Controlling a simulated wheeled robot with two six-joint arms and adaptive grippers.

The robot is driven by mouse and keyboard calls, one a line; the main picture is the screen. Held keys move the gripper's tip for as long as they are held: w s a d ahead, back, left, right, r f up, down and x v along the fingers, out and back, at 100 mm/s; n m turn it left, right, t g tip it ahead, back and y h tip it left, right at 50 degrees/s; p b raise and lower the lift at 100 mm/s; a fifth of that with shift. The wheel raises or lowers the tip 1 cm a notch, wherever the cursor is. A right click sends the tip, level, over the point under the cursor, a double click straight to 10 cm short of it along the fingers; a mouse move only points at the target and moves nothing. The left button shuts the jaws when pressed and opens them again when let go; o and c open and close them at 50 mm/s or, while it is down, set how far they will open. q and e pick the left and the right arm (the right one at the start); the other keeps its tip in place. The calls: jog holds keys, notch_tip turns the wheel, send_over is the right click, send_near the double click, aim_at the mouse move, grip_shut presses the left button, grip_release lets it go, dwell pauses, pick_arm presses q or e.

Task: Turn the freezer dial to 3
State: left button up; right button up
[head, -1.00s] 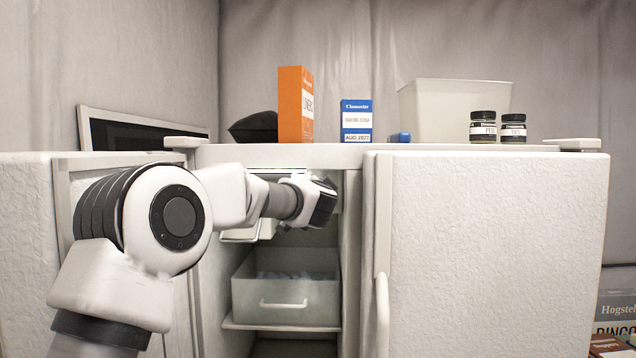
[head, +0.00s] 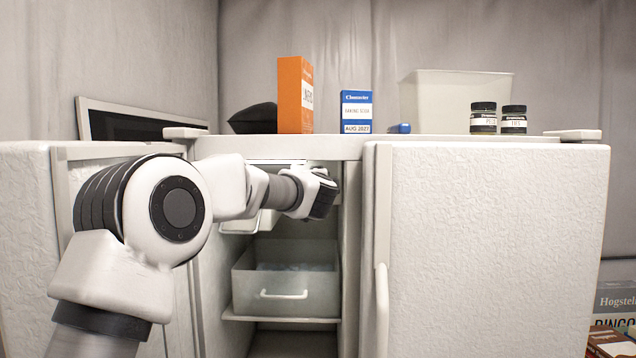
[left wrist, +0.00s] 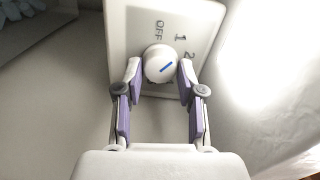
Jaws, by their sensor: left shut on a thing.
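The freezer dial (left wrist: 160,62) is a round white knob with a blue line on its face. It sits on a pale plate (left wrist: 135,20) marked OFF, 1 and 2; other marks are partly covered by the knob and fingers. The blue line slants up to the right, its upper end roughly toward the side of 1 and 2. My left gripper (left wrist: 160,74) is shut on the dial, one finger on each side. In the head view my left arm reaches into the open freezer compartment; its fingers and the dial are hidden there. My right gripper is not in view.
A drawer (head: 285,295) sits lower in the compartment. A closed door (head: 490,250) stands to the right. An orange box (head: 295,95), a blue-white box (head: 356,112), a pale bin (head: 440,100) and two dark jars stand on top. Other boxes lie at the lower right.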

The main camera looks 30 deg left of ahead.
pick_arm(q)
jog(key=shift+a+r+m, duration=0.15)
jog(key=shift+m, duration=1.75)
jog(key=o, duration=0.6)
jog(key=shift+a, duration=0.15)
jog(key=v, duration=0.5)
jog(key=shift+w+f, duration=0.1)
jog(key=shift+f, duration=0.15)
